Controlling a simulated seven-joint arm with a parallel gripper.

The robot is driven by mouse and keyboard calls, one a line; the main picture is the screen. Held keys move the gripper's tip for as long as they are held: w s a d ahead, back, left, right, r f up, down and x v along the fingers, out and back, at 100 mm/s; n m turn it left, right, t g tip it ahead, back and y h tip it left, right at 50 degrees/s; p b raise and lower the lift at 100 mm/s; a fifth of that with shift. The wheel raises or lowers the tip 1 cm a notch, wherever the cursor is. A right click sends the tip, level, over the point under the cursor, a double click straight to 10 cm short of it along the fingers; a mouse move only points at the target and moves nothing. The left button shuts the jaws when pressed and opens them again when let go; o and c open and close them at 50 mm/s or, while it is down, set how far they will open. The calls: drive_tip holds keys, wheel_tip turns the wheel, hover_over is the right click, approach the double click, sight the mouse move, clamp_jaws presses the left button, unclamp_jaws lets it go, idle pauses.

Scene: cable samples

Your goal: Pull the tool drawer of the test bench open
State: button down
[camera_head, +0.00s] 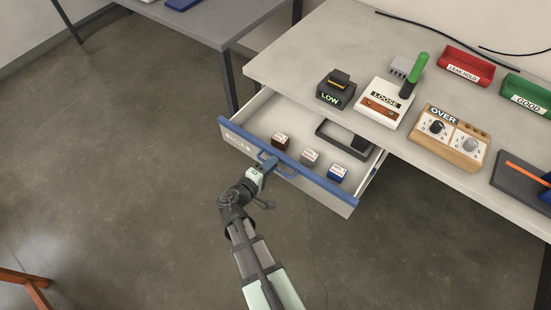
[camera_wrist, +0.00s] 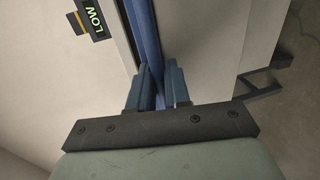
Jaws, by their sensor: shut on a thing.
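The tool drawer (camera_head: 330,184) of the test bench stands pulled out, with its blue-edged front well clear of the bench top (camera_head: 300,66). Its blue handle (camera_head: 286,172) is at the middle of the front. My gripper (camera_head: 271,168) is at the handle, shut on it. In the wrist view my gripper's two fingers (camera_wrist: 160,88) stand on either side of a blue bar, the handle (camera_wrist: 147,40). The exact contact between fingers and handle is partly hidden.
On the bench are a LOW box (camera_head: 336,93), a LOOSE box (camera_head: 387,101), an OVER box (camera_head: 449,138) and red (camera_head: 466,64) and green (camera_head: 527,93) trays. Floor before the drawer is clear.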

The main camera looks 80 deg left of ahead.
drive_tip(key=shift+s, duration=0.1)
drive_tip(key=c, duration=1.3)
unclamp_jaws()
drive_tip(key=shift+c, duration=0.2)
drive_tip(key=shift+d, duration=0.15)
drive_tip(key=v, duration=1.3)
drive_tip(key=shift+s+d, duration=0.2)
drive_tip(key=shift+s, duration=0.05)
drive_tip(key=shift+n, duration=0.3)
